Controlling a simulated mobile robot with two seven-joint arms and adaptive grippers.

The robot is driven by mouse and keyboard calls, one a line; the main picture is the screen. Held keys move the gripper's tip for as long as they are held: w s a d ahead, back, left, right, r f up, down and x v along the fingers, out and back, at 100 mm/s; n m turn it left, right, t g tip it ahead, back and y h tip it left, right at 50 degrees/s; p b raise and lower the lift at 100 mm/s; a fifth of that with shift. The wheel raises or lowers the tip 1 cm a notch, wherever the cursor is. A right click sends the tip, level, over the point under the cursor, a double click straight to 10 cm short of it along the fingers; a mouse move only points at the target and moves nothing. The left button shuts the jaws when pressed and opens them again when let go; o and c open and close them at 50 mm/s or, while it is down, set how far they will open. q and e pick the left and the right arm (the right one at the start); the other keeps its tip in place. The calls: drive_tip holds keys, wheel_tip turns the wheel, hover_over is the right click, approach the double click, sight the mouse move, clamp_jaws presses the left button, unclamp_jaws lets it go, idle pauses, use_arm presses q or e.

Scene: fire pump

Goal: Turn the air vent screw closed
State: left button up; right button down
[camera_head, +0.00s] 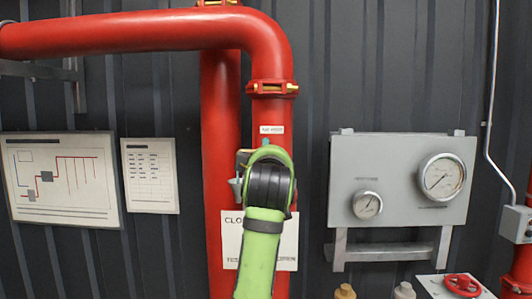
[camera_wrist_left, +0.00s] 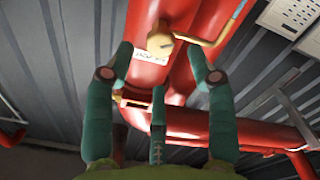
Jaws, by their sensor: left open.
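In the left wrist view a brass fitting (camera_wrist_left: 160,43) stands on the red pipe beside a small white label; I cannot tell which part of it is the air vent screw. My left gripper (camera_wrist_left: 158,65) has its teal fingers spread, with the fitting in line with the gap between the tips. No finger clearly touches it. In the head view my green arm covers most of the gripper and the fitting. A small metal part (camera_head: 241,162) shows left of the arm, below a small white label (camera_head: 271,129). My right gripper is not in view.
Red pipes (camera_head: 225,120) run up the dark ribbed wall. A white sign (camera_head: 288,240) is partly behind my arm. A grey gauge panel (camera_head: 400,180) is at right, with a red handwheel (camera_head: 462,285) below. A yellow bent rod (camera_wrist_left: 228,28) is near the fitting.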

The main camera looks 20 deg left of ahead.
use_arm(q)
drive_tip(key=p+x, duration=0.3)
drive_tip(key=x, duration=0.2)
drive_tip(key=shift+w, duration=0.2)
drive_tip(key=shift+w+a+p, duration=0.15)
drive_tip(key=shift+w+p, duration=0.15)
drive_tip(key=shift+f, duration=0.1)
drive_tip(key=shift+c, duration=0.8)
clamp_jaws()
